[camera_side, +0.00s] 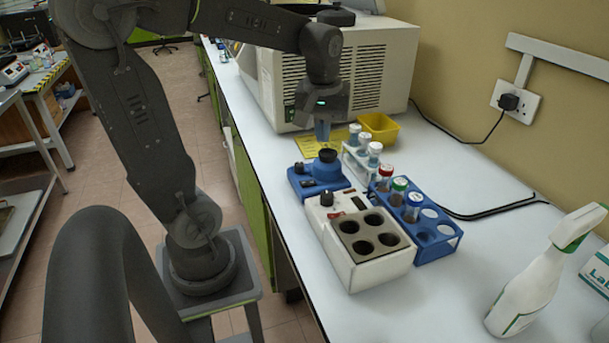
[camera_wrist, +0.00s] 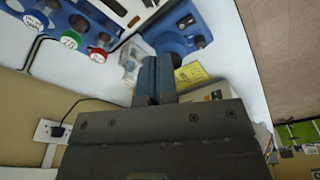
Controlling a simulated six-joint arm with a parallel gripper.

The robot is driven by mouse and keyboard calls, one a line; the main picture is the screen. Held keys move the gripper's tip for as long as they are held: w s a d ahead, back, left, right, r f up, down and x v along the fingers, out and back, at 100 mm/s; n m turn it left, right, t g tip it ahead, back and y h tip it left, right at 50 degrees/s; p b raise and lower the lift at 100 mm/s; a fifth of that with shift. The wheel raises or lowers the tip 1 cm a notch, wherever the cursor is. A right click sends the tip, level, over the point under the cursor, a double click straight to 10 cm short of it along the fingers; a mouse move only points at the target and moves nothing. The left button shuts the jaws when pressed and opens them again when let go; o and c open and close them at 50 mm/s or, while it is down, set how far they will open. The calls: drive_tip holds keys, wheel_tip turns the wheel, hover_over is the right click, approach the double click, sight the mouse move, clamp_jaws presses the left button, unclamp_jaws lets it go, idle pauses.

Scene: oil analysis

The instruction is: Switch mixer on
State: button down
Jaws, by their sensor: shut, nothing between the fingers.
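The mixer (camera_side: 307,188) is a small blue unit with a round black cup on top and dark controls on its front. It stands on the white bench in the side view. In the wrist view it shows at the top (camera_wrist: 172,42), partly cut off by the frame edge. My gripper (camera_side: 322,138) points down just above the mixer's black cup, with a small gap in the side view. Its fingers (camera_wrist: 155,75) are together and empty. I cannot read the switch's position.
A white heating block (camera_side: 370,272) with several wells stands in front of the mixer. A blue rack (camera_side: 443,246) holds capped vials beside it, and a white rack (camera_side: 352,165) holds more. A yellow tray (camera_side: 379,128), large white instrument (camera_side: 385,60) and spray bottle (camera_side: 530,280) stand around.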

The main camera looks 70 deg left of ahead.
sight(302, 182)
drive_tip(key=a+f+n+g+h, duration=0.1)
drive_tip(key=a+f+n+g, duration=0.1)
drive_tip(key=a+n, duration=0.4)
drive_tip(key=a, duration=0.3)
drive_tip(key=shift+w+f, duration=0.35)
drive_tip(key=shift+w, duration=0.05)
drive_tip(key=shift+d, duration=0.1)
drive_tip(key=f, duration=0.4)
drive_tip(key=s+f, duration=0.1)
drive_tip(key=f, duration=0.9)
drive_tip(key=shift+s, duration=0.35)
drive_tip(key=shift+s+f, duration=0.1)
drive_tip(key=shift+f, duration=0.1)
